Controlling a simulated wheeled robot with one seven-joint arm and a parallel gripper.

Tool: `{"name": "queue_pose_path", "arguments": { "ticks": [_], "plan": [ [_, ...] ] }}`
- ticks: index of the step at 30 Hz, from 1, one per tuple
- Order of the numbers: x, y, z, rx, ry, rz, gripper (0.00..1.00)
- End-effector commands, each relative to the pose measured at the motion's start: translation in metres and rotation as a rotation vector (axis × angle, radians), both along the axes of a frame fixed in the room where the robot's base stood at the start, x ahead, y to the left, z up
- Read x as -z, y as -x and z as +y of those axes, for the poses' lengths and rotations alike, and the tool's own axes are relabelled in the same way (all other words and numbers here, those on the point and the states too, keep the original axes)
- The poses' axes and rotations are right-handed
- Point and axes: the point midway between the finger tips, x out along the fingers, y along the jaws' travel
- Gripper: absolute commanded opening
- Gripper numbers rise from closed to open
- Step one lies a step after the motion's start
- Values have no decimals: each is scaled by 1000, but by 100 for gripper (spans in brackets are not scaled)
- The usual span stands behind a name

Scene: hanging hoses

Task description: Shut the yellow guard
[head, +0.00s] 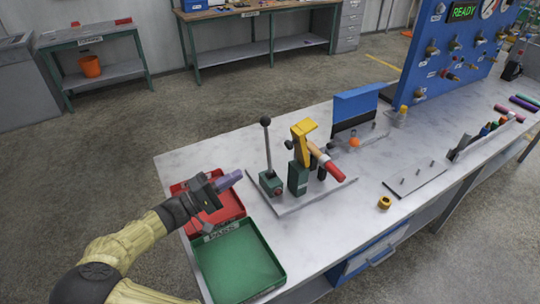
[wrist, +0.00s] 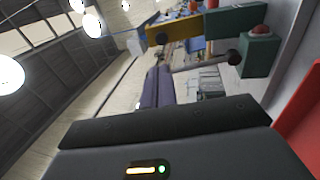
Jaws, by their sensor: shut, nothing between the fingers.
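The yellow guard (head: 303,138) stands raised on top of a green block (head: 298,178) on a grey fixture plate (head: 318,193). It also shows in the wrist view (wrist: 175,30), near the top. A tan and red hose piece (head: 327,163) lies beside the guard, on its right. My gripper (head: 230,180) is shut and empty, with purple fingers, above the red tray and left of the fixture. It is apart from the guard. In the wrist view my fingers (wrist: 157,87) point toward the fixture.
A lever with a black ball knob (head: 266,124) stands on a green box with a red button (head: 271,182), between my gripper and the guard. A red tray (head: 232,207) and a green tray (head: 238,262) sit at the table's left. A blue panel (head: 355,104) stands behind the fixture.

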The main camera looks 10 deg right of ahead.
Motion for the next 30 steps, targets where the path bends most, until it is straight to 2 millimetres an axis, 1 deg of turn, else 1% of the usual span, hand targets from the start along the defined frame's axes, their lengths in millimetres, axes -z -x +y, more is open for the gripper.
{"name": "queue_pose_path", "arguments": {
  "ticks": [4, 8, 24, 27, 30],
  "plan": [
    [-3, -3, -9, 3, 0, 2, 0],
    [-7, -8, -26, 5, -1, 1, 0],
    [-27, -39, -112, 7, -1, 2, 0],
    [-29, -43, -122, 3, -1, 2, 0],
    [-30, -45, -128, 3, -1, 2, 0]
  ]
}}
